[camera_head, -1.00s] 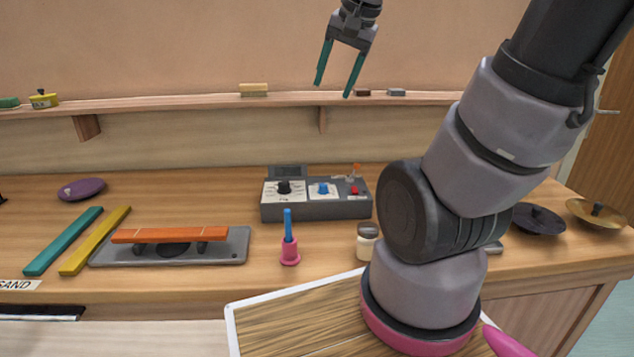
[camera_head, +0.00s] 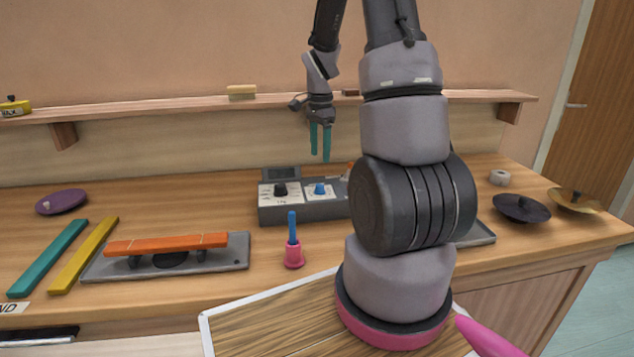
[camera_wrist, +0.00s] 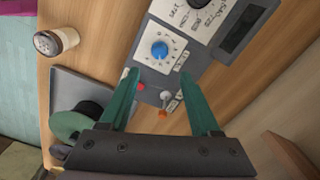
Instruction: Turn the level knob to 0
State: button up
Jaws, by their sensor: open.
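A dark grey control box (camera_head: 300,213) stands on the bench with a blue knob (camera_head: 319,189) and a black knob (camera_head: 281,190) on white dial plates. I cannot read which is marked level. In the wrist view the blue knob (camera_wrist: 159,49) sits on a plate with marks around it, just beyond my fingertips. The black knob (camera_wrist: 200,3) is cut by the top edge. My gripper (camera_head: 320,156) is open and empty, with teal fingers pointing down above the box; its fingertips (camera_wrist: 158,78) are apart, near the red button (camera_wrist: 140,87). My arm hides the box's right end in the head view.
A pink cup with a blue stick (camera_head: 293,258) stands in front of the box. The wall shelf (camera_head: 200,105) runs behind.

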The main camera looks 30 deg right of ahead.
aim_at(320, 185)
notch_tip(320, 185, down, 10)
jog(key=shift+f, duration=0.1)
dwell(0.4)
grip_shut()
